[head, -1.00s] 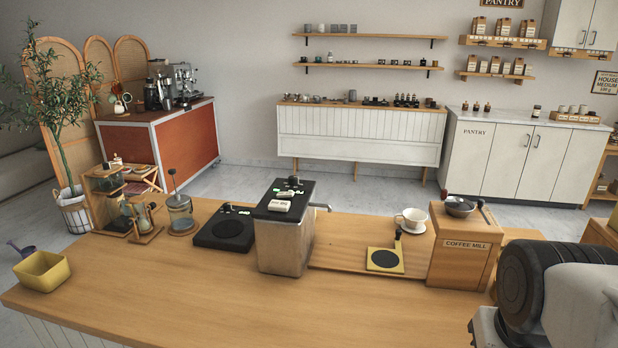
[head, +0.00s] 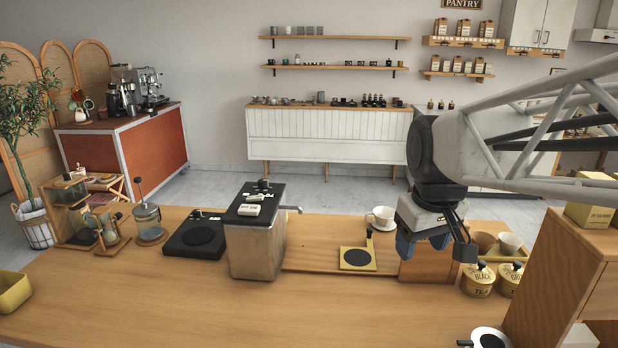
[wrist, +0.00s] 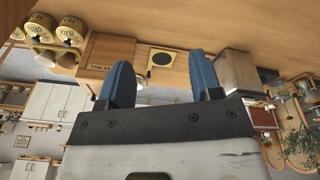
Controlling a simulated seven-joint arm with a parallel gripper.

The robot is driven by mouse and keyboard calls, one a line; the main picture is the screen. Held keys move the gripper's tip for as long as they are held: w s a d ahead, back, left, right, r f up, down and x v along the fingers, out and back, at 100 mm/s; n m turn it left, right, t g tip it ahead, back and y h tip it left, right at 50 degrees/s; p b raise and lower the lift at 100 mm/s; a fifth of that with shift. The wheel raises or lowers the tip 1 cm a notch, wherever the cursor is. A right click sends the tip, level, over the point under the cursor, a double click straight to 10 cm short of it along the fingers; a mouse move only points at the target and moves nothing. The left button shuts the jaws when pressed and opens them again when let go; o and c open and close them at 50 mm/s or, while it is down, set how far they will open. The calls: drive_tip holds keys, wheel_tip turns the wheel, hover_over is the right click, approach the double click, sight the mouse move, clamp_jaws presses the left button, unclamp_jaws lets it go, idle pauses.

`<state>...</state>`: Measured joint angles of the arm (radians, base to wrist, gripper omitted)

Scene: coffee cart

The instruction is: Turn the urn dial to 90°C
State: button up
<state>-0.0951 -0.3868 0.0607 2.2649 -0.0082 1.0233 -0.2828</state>
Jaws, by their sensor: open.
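The urn (head: 256,240) is a boxy metal vessel with a black top and a side spout, standing on the wooden counter left of my gripper. A small dark dial knob (head: 263,184) stands at the back of its top, with small green markings near it. The dial's setting is too small to read. My gripper (head: 434,252) hangs over the coffee mill at the right, well apart from the urn. Its blue fingers are spread and empty in the wrist view (wrist: 165,85), where the urn (wrist: 234,72) shows at the upper right.
A white block (head: 249,209) lies on the urn's top. A black hot plate (head: 195,238) stands left of it. A cup (head: 381,218) and a yellow-framed pad (head: 356,258) lie between urn and gripper. Yellow tea tins (head: 479,280) stand at the right.

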drive_tip(key=w+a+r+n, duration=0.2)
drive_tip(key=w+a, duration=0.2)
drive_tip(key=w, duration=0.3)
drive_tip(key=w+a+r+n, duration=0.2)
drive_tip(key=w+a, duration=0.1)
drive_tip(key=w, duration=0.4)
drive_tip(key=n+g, duration=0.2)
drive_tip(key=n, duration=1)
hover_over(262, 180)
wheel_tip(262, 180, down, 5)
drive_tip(key=shift+a+f, duration=0.1)
drive_tip(key=shift+f, duration=0.1)
drive_tip(key=shift+f, duration=0.1)
drive_tip(key=shift+f, duration=3.8)
